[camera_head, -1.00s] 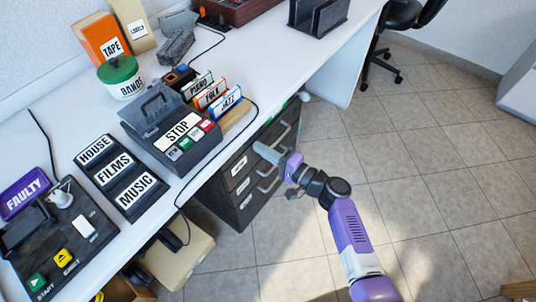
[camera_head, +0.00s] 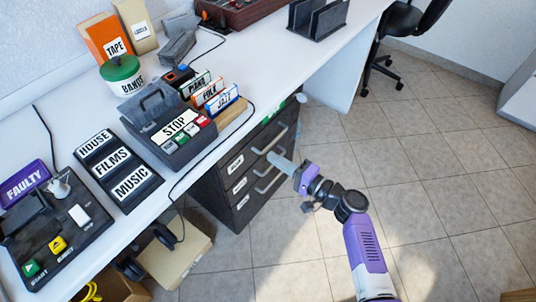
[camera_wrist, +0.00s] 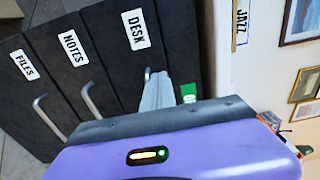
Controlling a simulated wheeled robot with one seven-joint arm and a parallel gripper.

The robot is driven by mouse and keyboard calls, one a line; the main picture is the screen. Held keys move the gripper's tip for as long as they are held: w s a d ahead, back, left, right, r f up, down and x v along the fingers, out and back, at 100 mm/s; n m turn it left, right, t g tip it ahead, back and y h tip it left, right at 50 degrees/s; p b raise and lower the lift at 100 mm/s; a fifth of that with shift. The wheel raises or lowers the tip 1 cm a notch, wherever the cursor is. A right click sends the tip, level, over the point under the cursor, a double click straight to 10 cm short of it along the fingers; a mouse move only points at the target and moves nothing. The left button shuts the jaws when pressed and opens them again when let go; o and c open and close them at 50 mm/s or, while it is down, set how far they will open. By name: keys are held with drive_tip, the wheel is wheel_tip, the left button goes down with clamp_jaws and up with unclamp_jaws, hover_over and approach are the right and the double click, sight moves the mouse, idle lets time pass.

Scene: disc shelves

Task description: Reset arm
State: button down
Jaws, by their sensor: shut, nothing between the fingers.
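My purple arm (camera_head: 365,245) reaches up from the lower right in the head view. My gripper (camera_head: 272,157) has pale grey fingers, which are shut and empty. It is in front of the dark drawer cabinet (camera_head: 240,187) beneath the desk. In the wrist view my gripper (camera_wrist: 157,92) points toward the cabinet, with its purple body across the bottom. Whether the fingertips touch the cabinet is not clear.
The cabinet's drawers, labelled FILES (camera_wrist: 22,64), NOTES (camera_wrist: 73,47) and DESK (camera_wrist: 136,29), look closed, with protruding handles. The white desk (camera_head: 290,75) holds labelled boxes and a STOP machine (camera_head: 170,130). Tiled floor (camera_head: 430,190) is open to the right.

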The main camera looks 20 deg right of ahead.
drive_tip(key=v, duration=0.7)
drive_tip(key=shift+p, duration=0.3)
drive_tip(key=shift+s+d, duration=0.1)
